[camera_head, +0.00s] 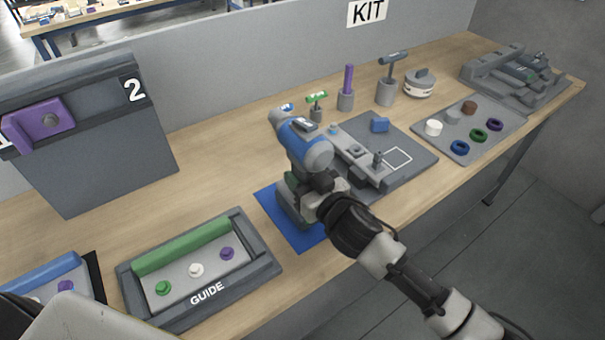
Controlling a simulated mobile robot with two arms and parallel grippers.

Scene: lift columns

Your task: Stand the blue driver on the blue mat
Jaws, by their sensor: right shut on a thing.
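The blue driver (303,142) is upright, with a blue and grey body on top and a grey-green base at its foot. My right gripper (322,190) is shut on its handle, reaching in from the lower right and hiding part of it. The driver's base is over the blue mat (308,238), which shows at the left and front of it. I cannot tell whether the base touches the mat. My left gripper is not in view.
A tray marked GUIDE (205,292) stands left of the mat. A grey board with a fixture (415,150) lies close on the right. A tray of rings and pegs (462,150) is farther right. Several upright tools stand behind. Bare wood (215,165) shows behind the GUIDE tray.

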